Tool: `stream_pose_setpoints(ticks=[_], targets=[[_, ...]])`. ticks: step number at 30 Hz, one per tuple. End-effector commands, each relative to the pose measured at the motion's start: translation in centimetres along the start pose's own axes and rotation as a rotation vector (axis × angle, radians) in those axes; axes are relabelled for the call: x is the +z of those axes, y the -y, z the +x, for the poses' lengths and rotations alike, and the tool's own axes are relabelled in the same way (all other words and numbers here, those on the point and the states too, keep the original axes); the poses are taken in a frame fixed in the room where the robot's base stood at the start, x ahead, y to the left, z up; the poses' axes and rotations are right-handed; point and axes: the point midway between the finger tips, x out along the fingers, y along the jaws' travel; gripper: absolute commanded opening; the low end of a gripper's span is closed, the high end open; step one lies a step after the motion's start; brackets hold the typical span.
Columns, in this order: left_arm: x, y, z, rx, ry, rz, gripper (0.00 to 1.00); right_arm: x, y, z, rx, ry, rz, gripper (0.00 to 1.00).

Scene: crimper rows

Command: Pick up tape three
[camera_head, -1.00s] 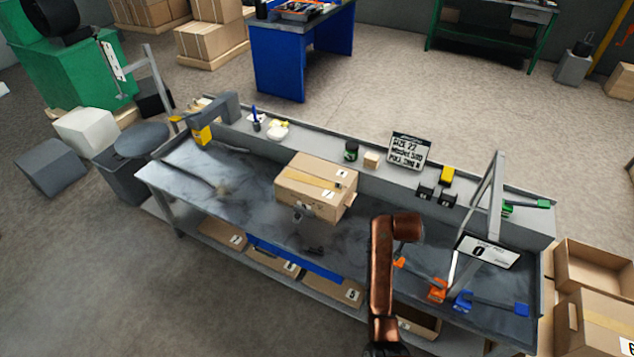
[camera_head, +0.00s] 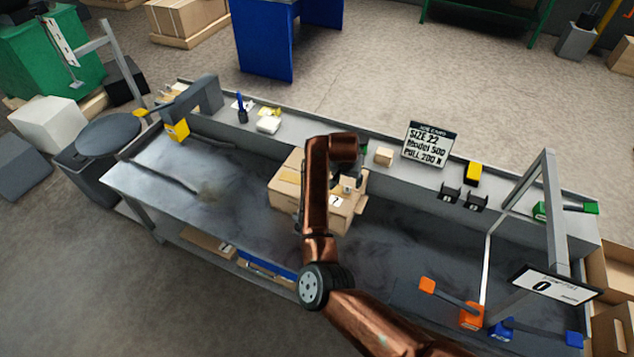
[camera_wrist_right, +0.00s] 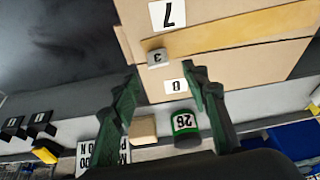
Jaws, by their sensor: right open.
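Tape three is a tan tape strip (camera_wrist_right: 235,30) across a cardboard box (camera_wrist_right: 280,60), with a small pale tab marked 3 (camera_wrist_right: 157,58) at its end. The box also carries labels 7 and 8. In the head view the box (camera_head: 285,192) sits mid-bench, partly hidden by my right arm. My right gripper (camera_wrist_right: 161,76) is open, its two dark green fingers on either side of the tab in the picture; I cannot tell whether they touch anything. It also shows in the head view (camera_head: 352,183), over the box's right part. My left gripper is not in view.
A green-labelled jar (camera_wrist_right: 185,128) and a small wooden block (camera_wrist_right: 143,130) stand on the rear shelf beyond the box. A grey frame (camera_head: 553,210) with a display reading 0 and orange and blue tools stand at the right. The bench's left part is mostly clear.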

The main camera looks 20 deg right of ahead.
Motion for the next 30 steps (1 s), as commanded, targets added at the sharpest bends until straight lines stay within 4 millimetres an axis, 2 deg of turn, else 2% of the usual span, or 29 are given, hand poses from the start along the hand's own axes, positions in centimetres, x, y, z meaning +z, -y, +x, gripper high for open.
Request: stream_pose_setpoints(ticks=[3,7,14,17,21,23,30], targets=[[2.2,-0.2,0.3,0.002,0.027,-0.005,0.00,0.4,0.2,1.0,-0.004,-0.001,-0.003,0.42],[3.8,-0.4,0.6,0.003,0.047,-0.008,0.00,0.2,0.7,2.3,-0.002,0.002,-0.008,0.42],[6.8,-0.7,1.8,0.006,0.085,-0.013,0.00,-0.5,1.1,7.2,0.009,0.015,-0.008,0.42],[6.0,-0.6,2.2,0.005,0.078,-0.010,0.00,-0.6,1.0,8.2,0.010,0.015,-0.006,0.42],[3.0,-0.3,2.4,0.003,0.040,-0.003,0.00,-0.6,1.0,8.2,0.009,0.013,-0.006,0.42],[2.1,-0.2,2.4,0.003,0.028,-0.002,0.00,-0.7,1.1,8.2,0.009,0.013,-0.006,0.42],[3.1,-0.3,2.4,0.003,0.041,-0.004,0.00,-0.7,1.1,8.3,0.010,0.015,-0.007,0.28]])
